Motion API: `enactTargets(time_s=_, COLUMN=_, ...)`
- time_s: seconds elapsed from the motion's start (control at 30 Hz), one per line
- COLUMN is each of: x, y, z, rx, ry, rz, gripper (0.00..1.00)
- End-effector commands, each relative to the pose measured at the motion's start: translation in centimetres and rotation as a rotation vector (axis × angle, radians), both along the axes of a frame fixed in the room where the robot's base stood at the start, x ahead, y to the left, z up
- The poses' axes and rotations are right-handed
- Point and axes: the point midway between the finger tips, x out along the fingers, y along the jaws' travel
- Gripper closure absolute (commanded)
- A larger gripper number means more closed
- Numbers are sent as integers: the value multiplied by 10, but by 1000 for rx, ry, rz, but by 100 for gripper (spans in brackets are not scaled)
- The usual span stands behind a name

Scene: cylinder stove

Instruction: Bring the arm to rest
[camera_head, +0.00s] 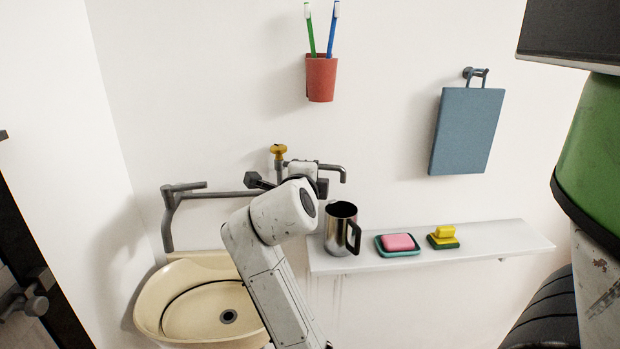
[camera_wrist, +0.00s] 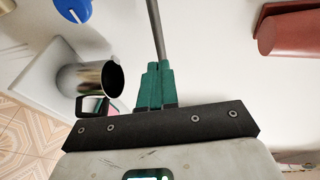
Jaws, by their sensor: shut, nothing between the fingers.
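My arm rises from the bottom of the head view, with its bent wrist in front of the wall tap. My gripper's fingers are hidden there behind the arm. In the wrist view my gripper (camera_wrist: 155,85) shows two teal fingers shut together, with nothing between them. A grey pipe runs up the picture from behind the fingertips; whether they touch it I cannot tell. A steel mug (camera_head: 342,229) stands on the shelf just right of my wrist; it also shows in the wrist view (camera_wrist: 88,78), left of the fingers and apart from them.
The white shelf (camera_head: 500,243) carries a pink soap (camera_head: 398,242) on a teal dish and a yellow-green sponge (camera_head: 443,236). A cream basin (camera_head: 160,310) is left of my arm. A red toothbrush cup (camera_head: 321,78) and blue board (camera_head: 467,130) hang on the wall.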

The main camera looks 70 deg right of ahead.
Motion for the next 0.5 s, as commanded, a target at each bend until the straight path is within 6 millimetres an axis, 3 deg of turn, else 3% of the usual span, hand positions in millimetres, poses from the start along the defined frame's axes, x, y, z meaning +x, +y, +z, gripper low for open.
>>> enactTargets(time_s=0.3, x=-4, y=50, z=9, rx=-2, ry=-2, rz=6, gripper=100)
enactTargets(time_s=0.5, x=-6, y=68, z=13, rx=-1, ry=-1, rz=4, gripper=100)
